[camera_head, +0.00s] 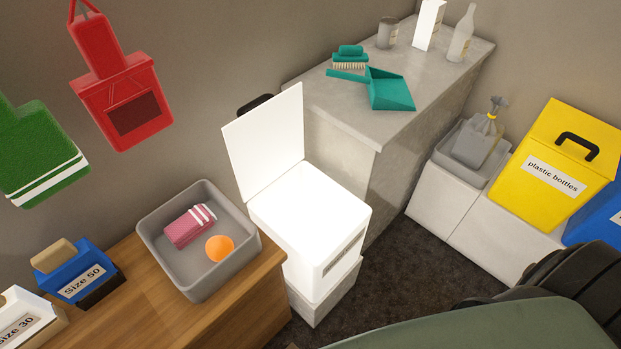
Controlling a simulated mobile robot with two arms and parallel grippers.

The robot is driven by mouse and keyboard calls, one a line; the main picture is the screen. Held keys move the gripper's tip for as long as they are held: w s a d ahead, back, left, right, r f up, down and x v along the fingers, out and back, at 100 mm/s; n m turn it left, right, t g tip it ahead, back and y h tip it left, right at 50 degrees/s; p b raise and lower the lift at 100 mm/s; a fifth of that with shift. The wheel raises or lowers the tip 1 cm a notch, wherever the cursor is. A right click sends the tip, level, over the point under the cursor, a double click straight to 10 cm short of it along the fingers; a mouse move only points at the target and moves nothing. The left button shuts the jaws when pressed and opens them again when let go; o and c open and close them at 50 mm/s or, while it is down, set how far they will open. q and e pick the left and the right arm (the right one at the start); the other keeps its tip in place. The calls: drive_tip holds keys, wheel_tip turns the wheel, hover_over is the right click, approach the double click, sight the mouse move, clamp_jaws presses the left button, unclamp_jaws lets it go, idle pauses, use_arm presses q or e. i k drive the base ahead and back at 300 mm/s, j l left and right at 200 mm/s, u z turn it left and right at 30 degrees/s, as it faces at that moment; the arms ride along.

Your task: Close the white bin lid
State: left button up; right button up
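The white bin (330,250) stands in the middle of the head view, on a pale block between the wooden cabinet and the grey counter. Its white lid (264,142) is open and stands up at the back left edge of the bin. A black handle (254,104) shows behind the top of the lid. The inside of the bin is bright white, and I see nothing in it. A label, too small to read, is on its front. Neither of my grippers is in view.
A grey tray (153,238) with a pink striped item and an orange ball sits on the wooden cabinet (215,325), left of the bin. The grey counter (330,105) holds a teal dustpan (390,90) and brush. A yellow bin (550,155) stands right. Dark floor (400,265) is clear.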

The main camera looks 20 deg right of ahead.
sight(265, 141)
drive_tip(key=z, duration=0.7)
drive_tip(key=l+z, duration=0.2)
drive_tip(key=l, duration=0.55)
